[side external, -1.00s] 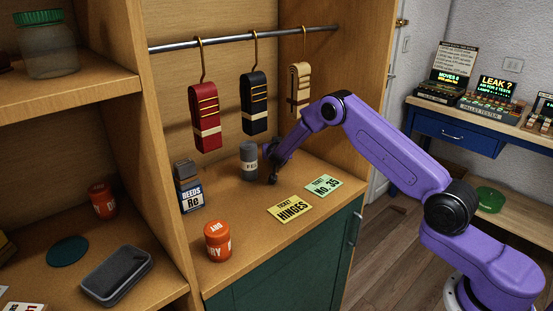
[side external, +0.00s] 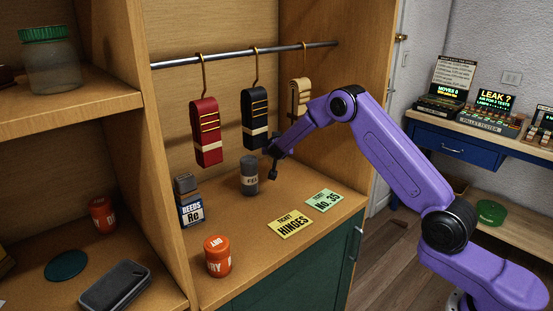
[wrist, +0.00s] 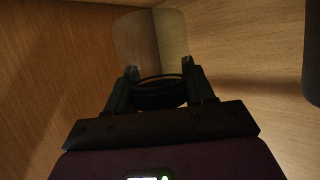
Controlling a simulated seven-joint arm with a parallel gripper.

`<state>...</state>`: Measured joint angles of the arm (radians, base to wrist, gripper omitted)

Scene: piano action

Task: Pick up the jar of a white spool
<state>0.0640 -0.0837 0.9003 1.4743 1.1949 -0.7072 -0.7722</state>
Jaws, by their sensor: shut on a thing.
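My gripper (side external: 273,170) is over the counter, just right of a grey labelled canister (side external: 249,178). In the wrist view my gripper (wrist: 160,80) has its two fingers around a dark, round, lid-like thing (wrist: 158,95). A pale, see-through cylinder shape (wrist: 150,35) shows beyond the fingertips; it looks like the glass body of the held jar. I cannot make out a white spool in it, and the jar does not show clearly in the side view.
Red, black and cream straps hang from a rail (side external: 240,54) above the counter. A REEDS bottle (side external: 189,205), an orange jar (side external: 217,257), a HINGES ticket (side external: 291,227) and a green ticket (side external: 325,200) lie around. A green-lidded clear jar (side external: 50,65) stands on the left shelf.

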